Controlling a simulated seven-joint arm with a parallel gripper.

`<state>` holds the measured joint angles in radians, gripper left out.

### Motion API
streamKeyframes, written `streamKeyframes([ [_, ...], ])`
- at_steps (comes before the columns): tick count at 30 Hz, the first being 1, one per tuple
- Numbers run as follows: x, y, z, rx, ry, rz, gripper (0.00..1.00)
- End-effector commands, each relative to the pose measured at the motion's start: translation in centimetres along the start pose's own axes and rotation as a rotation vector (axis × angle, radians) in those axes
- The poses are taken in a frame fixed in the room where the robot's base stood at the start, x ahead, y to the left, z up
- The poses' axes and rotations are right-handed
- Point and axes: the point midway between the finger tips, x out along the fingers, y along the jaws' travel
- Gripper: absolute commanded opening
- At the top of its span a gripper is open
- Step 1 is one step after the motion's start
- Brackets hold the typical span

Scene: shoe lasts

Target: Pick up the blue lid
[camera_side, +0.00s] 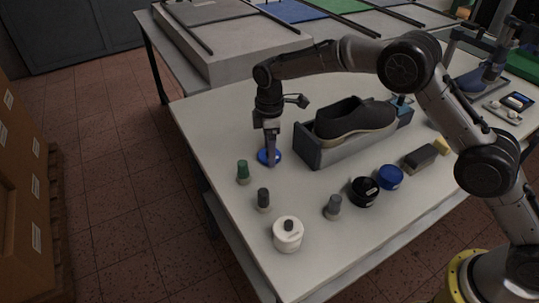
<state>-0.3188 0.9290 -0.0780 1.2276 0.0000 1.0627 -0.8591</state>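The blue lid (263,157) is a flat round disc on the white table, near its left edge. My gripper (270,160) points straight down over the lid, with its fingertips at the lid and covering part of it. From this side the fingers overlap in one narrow line, so the gap between them is hidden. I cannot tell whether the fingertips touch the lid.
A dark shoe (352,118) sits on a grey stand (310,150) close to the right of my gripper. A green-capped bottle (243,172), grey-topped bottles (263,199), a white jar (288,235), a black jar (364,191) and a blue jar (390,177) stand nearer the front.

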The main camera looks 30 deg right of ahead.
Motion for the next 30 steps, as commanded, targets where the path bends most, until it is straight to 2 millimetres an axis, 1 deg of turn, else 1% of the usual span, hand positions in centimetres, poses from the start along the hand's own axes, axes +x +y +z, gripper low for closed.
streamKeyframes([
  [1,0.0,0.0,0.0,0.0,0.0,0.0,0.5],
  [3,0.0,0.0,0.0,0.0,0.0,0.0,0.37],
  [5,0.0,0.0,0.0,0.0,0.0,0.0,0.26],
  [14,-0.2,0.0,0.0,0.0,0.001,0.001,0.26],
  [19,-1.4,0.1,-0.1,0.0,0.002,0.002,0.26],
  [23,-3.4,0.1,-0.1,0.0,0.003,0.004,0.26],
  [26,-5.0,-1.1,0.9,0.0,0.002,0.002,0.26],
  [30,-8.1,-3.1,2.6,0.0,0.002,0.003,0.26],
])
